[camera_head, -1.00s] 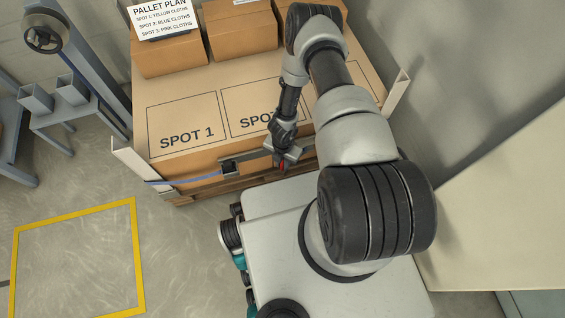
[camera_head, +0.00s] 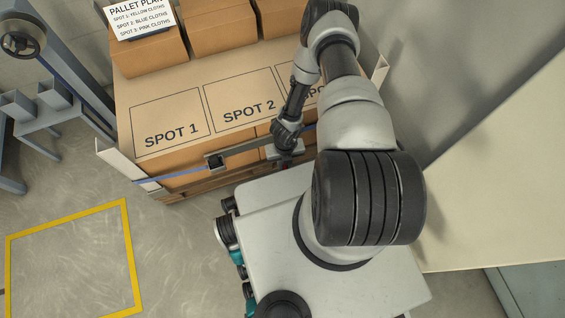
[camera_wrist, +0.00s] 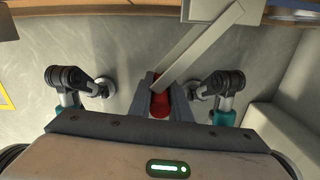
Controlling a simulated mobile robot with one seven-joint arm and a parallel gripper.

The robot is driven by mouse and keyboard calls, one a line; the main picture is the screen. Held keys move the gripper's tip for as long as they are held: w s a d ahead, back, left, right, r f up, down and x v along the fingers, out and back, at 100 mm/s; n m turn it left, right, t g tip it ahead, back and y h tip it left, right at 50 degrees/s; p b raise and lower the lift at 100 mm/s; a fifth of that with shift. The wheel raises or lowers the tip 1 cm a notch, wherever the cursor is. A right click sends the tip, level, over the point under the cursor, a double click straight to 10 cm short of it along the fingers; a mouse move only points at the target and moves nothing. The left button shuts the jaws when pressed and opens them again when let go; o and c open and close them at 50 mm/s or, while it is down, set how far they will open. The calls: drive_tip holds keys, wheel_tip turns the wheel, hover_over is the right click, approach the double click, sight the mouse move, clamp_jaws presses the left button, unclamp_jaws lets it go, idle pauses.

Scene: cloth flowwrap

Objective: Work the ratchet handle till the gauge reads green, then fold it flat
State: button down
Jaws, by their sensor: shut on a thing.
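The ratchet handle shows in the wrist view as a pale grey bar (camera_wrist: 197,45) with a red grip (camera_wrist: 160,104). My gripper (camera_wrist: 162,92) is shut on the red grip, one finger on each side. In the head view my gripper (camera_head: 286,152) is at the front face of the pallet load, and hides most of the handle. A dark ratchet block (camera_head: 215,162) sits left of it on a blue strap (camera_head: 150,181) across the load's front. I cannot make out the gauge or its colour in either view.
Large cartons marked SPOT 1 (camera_head: 170,137) and SPOT 2 stand on a wooden pallet, with white corner boards (camera_head: 124,163). Smaller boxes (camera_head: 220,27) and a pallet plan sign (camera_head: 140,18) are behind. A yellow floor frame (camera_head: 128,250) lies at left, with open floor around it.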

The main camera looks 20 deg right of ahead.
drive_tip(key=shift+s+d+n, duration=0.25)
drive_tip(key=shift+d+n, duration=0.25)
drive_tip(key=c, duration=1.6)
unclamp_jaws()
drive_tip(key=shift+c, duration=0.2)
wheel_tip(320, 180, up, 18)
drive_tip(key=p, duration=0.5)
drive_tip(key=shift+f, duration=0.25)
